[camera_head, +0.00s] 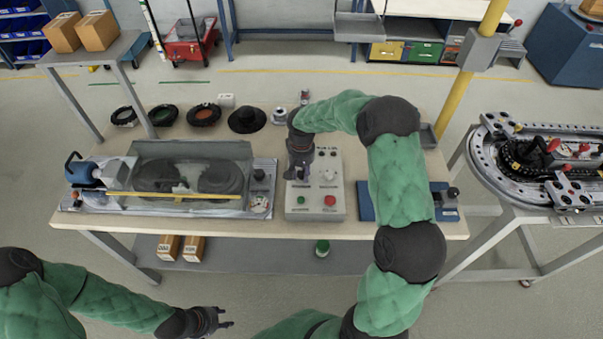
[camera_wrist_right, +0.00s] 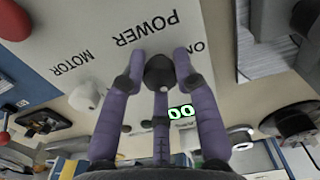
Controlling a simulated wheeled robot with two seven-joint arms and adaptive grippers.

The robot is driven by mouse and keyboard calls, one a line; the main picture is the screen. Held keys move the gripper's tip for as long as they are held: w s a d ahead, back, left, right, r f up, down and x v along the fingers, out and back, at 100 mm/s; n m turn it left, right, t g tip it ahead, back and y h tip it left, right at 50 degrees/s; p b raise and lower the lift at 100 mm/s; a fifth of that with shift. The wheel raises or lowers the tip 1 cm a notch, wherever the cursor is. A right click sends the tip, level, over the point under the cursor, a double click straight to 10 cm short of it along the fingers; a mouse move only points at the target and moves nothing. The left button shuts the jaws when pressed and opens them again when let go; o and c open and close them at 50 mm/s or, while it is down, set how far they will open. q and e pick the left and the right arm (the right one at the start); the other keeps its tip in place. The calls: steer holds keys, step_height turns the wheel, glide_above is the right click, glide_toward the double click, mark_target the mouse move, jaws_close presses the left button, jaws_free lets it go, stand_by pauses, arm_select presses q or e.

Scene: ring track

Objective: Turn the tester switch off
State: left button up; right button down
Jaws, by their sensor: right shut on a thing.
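The light grey tester box (camera_head: 334,160) stands on the middle of the workbench, with a green button (camera_head: 301,200) and a red button (camera_head: 330,200) at its front. In the right wrist view, a black switch knob (camera_wrist_right: 159,70) sits below the upside-down word POWER. The word ON is beside it, partly hidden by a finger. My right gripper (camera_head: 299,172) is over the box's left part, its purple fingers (camera_wrist_right: 160,68) shut around the knob. A green display (camera_wrist_right: 181,112) reads 00. My left gripper (camera_head: 228,317) is open and empty, in front of the bench.
A clear-covered machine (camera_head: 190,150) stands left of the tester box. A blue plate (camera_head: 450,212) lies to the right, partly behind my right arm. Several dark rings and a black disc (camera_head: 246,120) lie along the back edge. A round track (camera_head: 490,165) stands on another table at right.

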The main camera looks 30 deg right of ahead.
mark_target(301, 172)
stand_by(0.5)
steer(key=c, duration=0.9)
jaws_free()
steer(key=shift+w, duration=0.1)
steer(key=shift+r, duration=0.15)
step_height(301, 172, up, 12)
steer(key=shift+f, duration=0.1)
steer(key=shift+f, duration=0.1)
